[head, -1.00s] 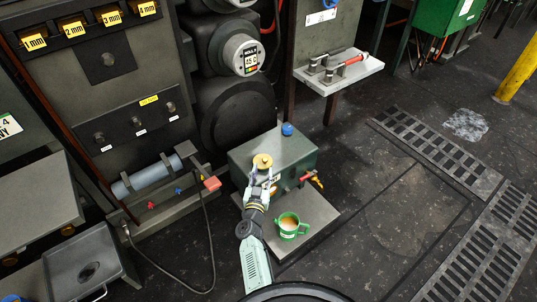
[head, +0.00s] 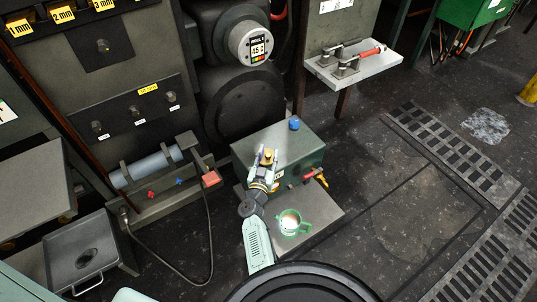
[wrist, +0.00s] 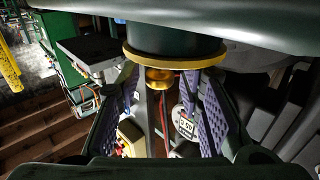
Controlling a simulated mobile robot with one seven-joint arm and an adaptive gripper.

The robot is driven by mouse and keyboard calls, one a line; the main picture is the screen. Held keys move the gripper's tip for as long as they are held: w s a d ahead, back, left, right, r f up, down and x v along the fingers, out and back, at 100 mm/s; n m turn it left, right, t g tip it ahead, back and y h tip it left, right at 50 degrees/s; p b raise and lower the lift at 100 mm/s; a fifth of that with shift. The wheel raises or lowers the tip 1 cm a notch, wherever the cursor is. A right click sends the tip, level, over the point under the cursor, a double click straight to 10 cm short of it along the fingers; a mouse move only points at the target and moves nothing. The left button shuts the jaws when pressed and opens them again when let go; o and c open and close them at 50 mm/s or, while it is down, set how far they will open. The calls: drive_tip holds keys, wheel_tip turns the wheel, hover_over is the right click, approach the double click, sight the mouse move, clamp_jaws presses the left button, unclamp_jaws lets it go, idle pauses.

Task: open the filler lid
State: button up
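The filler lid is a brass disc with a round knob (head: 267,155), on the green tank (head: 305,141). In the wrist view, which looks upside down, the brass disc (wrist: 172,60) sits flat against a dark green neck. Its knob (wrist: 160,78) points into the space between my fingers. My gripper (head: 267,158) is at the lid, with one finger on each side of the knob. In the wrist view my gripper (wrist: 168,85) is open, with gaps between its purple pads and the knob. The fingertips are close to the disc; I cannot tell whether they touch it.
A blue knob (head: 295,124) is on the tank top, behind and right of the lid. A red-handled valve (head: 314,175) projects from the tank's front. Open floor lies to the right.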

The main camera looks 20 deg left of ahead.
clamp_jaws()
idle(0.6)
